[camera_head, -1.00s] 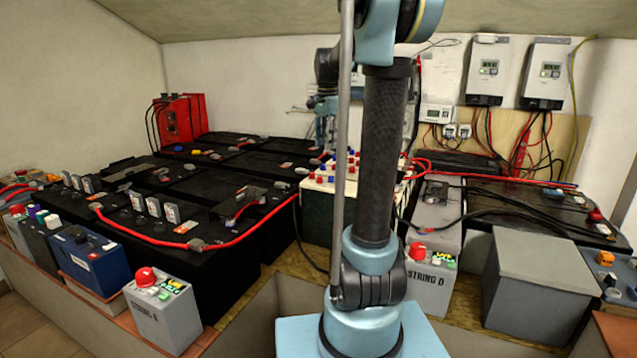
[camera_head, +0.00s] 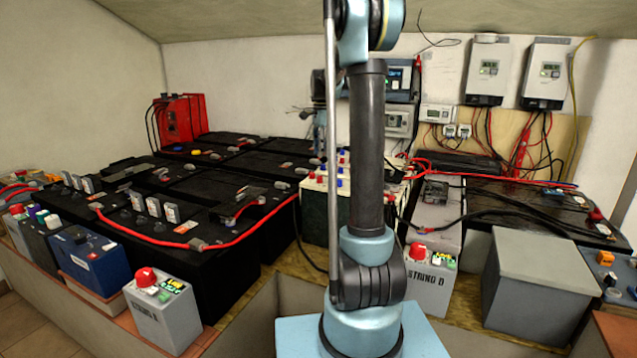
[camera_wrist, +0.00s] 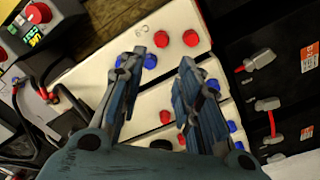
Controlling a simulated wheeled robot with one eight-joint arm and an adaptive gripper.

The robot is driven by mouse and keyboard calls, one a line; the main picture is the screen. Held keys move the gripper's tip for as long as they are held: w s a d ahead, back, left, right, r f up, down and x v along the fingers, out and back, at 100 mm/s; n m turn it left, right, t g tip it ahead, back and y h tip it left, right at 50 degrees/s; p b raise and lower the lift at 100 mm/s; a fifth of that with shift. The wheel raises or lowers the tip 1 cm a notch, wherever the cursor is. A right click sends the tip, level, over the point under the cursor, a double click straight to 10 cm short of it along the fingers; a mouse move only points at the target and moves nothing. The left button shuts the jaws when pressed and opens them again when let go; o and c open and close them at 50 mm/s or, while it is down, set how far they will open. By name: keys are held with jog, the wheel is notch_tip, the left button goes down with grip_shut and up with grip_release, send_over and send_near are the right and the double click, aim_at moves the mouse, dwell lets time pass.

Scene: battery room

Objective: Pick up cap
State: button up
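Red and blue caps sit in rows on the cream tops of white batteries (camera_wrist: 150,85); which one is the task's cap I cannot tell. In the wrist view, two red caps (camera_wrist: 176,40) lie just beyond my gripper (camera_wrist: 163,62). A blue cap (camera_wrist: 150,61) is close beside the left fingertip, and other blue caps show by the right finger. My gripper is open, its fingers apart, with no cap seen held. In the head view, the batteries (camera_head: 318,215) stand behind my arm, which partly hides them and my gripper (camera_head: 321,128).
Black batteries (camera_head: 185,185) with a red cable fill the left. A grey STRING D battery (camera_head: 428,273) and a grey box (camera_head: 540,285) stand at the right. Chargers (camera_head: 487,70) hang on the back wall. Dark cables (camera_wrist: 65,105) lie left of my gripper in the wrist view.

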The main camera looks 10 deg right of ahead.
send_over(320, 177)
jog(key=f, duration=0.5)
jog(key=shift+w+d+f, duration=0.2)
jog(key=shift+d+f, duration=0.15)
jog(key=shift+f, duration=0.05)
jog(key=shift+a+f, duration=0.2)
jog(key=shift+f, duration=1.15)
jog(key=shift+a+f, duration=0.2)
jog(key=shift+f, duration=1.15)
jog(key=shift+c, duration=0.5)
jog(key=c, duration=0.4)
jog(key=shift+o, duration=0.2)
